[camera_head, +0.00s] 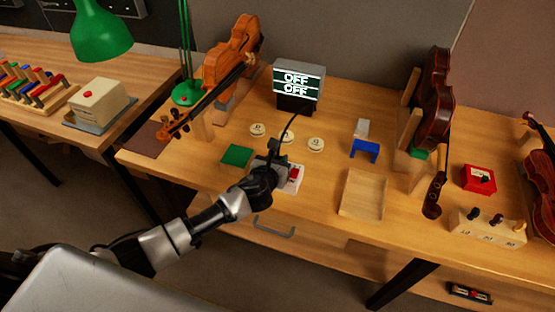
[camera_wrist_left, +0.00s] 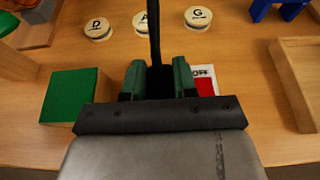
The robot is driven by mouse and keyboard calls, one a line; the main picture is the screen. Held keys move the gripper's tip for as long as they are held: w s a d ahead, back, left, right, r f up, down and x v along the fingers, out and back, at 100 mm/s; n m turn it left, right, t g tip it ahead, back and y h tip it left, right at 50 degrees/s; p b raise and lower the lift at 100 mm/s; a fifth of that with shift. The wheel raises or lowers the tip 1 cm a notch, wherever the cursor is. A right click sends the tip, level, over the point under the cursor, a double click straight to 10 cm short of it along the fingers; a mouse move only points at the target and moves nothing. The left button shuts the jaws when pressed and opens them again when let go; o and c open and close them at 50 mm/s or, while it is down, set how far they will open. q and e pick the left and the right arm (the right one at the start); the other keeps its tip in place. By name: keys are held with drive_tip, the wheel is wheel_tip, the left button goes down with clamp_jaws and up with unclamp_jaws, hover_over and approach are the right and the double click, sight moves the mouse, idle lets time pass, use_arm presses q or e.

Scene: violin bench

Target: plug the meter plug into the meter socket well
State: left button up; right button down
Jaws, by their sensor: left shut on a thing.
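My left gripper (camera_head: 266,168) is low over the front middle of the bench. In the left wrist view its green-padded fingers (camera_wrist_left: 158,82) are shut on the black meter plug (camera_wrist_left: 157,76). A white plate with a red switch (camera_head: 296,173) sits just right of the gripper, marked OFF in the wrist view (camera_wrist_left: 206,82). The socket well and the plug's tip are hidden by the gripper. My right gripper is out of view.
A green block (camera_head: 236,155) lies left of the gripper. Several round lettered discs (camera_head: 316,144) lie behind it. A blue stand (camera_head: 364,150) and a shallow wooden tray (camera_head: 362,194) are to the right. A violin (camera_head: 232,58) leans at back left.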

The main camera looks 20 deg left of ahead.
use_arm(q)
drive_tip(key=shift+f, duration=0.1)
drive_tip(key=o, duration=0.9)
drive_tip(key=shift+o, duration=0.2)
drive_tip(key=v, duration=1)
drive_tip(key=shift+s+b, duration=0.35)
drive_tip(key=shift+s, duration=0.05)
